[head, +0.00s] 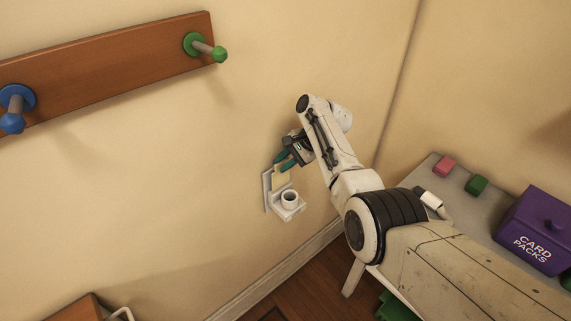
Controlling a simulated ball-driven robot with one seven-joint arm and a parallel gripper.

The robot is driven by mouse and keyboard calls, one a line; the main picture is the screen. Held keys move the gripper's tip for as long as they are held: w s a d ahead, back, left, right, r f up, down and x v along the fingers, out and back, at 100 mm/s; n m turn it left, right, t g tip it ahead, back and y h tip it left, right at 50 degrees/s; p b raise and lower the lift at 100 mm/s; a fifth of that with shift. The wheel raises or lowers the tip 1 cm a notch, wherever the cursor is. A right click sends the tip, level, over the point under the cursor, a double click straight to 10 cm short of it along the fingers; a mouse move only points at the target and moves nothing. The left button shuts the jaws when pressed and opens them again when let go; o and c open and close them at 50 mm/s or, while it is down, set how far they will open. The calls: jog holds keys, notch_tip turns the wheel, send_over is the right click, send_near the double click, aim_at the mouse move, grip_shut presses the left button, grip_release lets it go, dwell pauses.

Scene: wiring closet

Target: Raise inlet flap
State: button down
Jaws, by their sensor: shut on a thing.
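The inlet (289,208) is a small white fixture low on the wall, with a round socket ring (290,197) on its front. A cream flap (280,178) stands above the socket, tilted up from it. My gripper (283,166), with dark green fingertips, is at the flap's upper edge and shut on it. The wrist comes in from the upper right and hides part of the fingers. The exact contact on the flap is too small to make out.
A wooden rail (110,70) with a blue peg (14,110) and a green peg (207,47) hangs above left. At right, a grey table (421,177) holds pink (445,166) and green (476,185) blocks and a purple card box (537,228). The wall left of the inlet is clear.

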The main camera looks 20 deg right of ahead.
jog(key=shift+a+f, duration=0.1)
jog(key=shift+f, duration=0.05)
jog(key=c, duration=1.4)
grip_release()
jog(key=shift+f, duration=0.1)
jog(key=shift+c, duration=0.2)
jog(key=p+v, duration=0.1)
jog(key=v, duration=1)
jog(key=shift+w, duration=0.1)
